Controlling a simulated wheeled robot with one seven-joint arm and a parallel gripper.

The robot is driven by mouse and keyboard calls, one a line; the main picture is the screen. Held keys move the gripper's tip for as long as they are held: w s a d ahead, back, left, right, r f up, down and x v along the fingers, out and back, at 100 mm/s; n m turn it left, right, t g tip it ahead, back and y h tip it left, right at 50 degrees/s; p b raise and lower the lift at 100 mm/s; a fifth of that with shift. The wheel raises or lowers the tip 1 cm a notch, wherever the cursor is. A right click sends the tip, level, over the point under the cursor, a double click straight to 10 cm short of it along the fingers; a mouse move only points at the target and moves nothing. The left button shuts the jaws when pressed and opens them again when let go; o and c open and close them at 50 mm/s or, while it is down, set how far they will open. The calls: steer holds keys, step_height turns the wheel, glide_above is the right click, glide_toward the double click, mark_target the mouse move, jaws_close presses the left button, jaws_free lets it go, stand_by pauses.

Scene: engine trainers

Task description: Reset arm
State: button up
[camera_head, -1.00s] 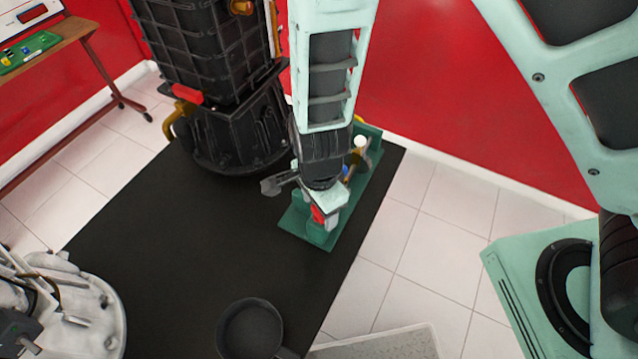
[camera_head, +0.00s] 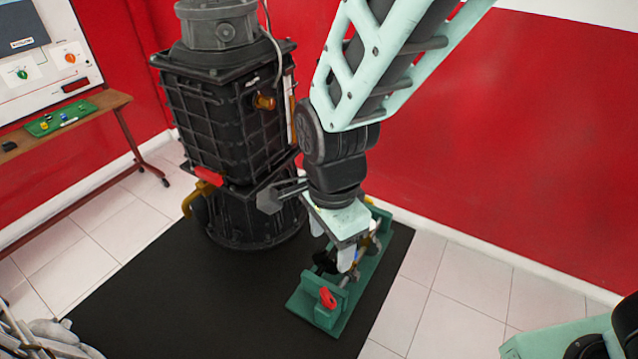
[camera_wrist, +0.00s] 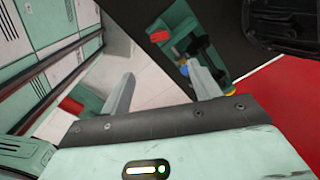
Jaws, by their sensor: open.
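My gripper (camera_head: 333,256) is open, with its fingers pointing down above the green bench fixture (camera_head: 340,300) on the black mat. In the wrist view the two fingers of my gripper (camera_wrist: 160,90) are spread apart with nothing between them. The fixture (camera_wrist: 212,25) lies beyond the right finger there, with a red part at one end. In the head view a red part (camera_head: 327,299) sits at the fixture's near end. My gripper hides part of the fixture's middle.
A tall black engine (camera_head: 228,120) stands on the black mat (camera_head: 190,300) just left of my arm. A red wall (camera_head: 500,150) is behind. A wooden bench (camera_head: 115,100) with a green tray (camera_head: 60,118) and a panel is at far left.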

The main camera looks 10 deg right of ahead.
stand_by(0.4)
steer(key=s+d+r+n+b, duration=0.1)
steer(key=s+d+n, duration=0.3)
steer(key=n, duration=0.6)
steer(key=s+d+r+n+b, duration=0.2)
steer(key=s+d+r+n, duration=0.2)
steer(key=s+n, duration=0.3)
steer(key=shift+r+n+y, duration=0.3)
steer(key=shift+n, duration=1.7)
steer(key=shift+w, duration=0.1)
